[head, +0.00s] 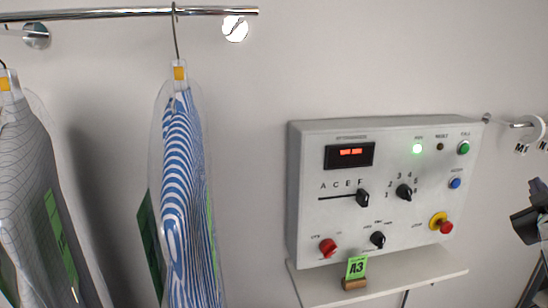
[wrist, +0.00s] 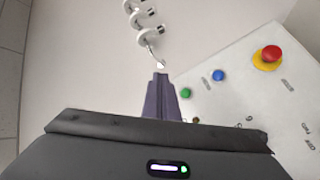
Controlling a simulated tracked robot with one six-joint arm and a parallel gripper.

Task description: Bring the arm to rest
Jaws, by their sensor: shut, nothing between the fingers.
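My gripper (wrist: 161,76) shows in the wrist view with its dark fingers together and nothing between them. Its tip points toward a hooked wire end and white round tags (wrist: 150,34) on the wall. The wrist view shows the control panel's corner to the right of the fingers; I cannot tell whether they touch anything. In the head view, part of my arm (head: 531,222) shows at the right edge, to the right of the grey control panel (head: 300,190). The fingertips are not clear there.
Bagged garments, one grey (head: 30,190) and one blue-striped (head: 180,190), hang at the left by a chrome rail (head: 110,13). A small shelf (head: 420,281) below the panel holds a green A3 card (head: 356,267). The panel carries knobs and a red button (head: 446,227). Bare wall lies between garments and panel.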

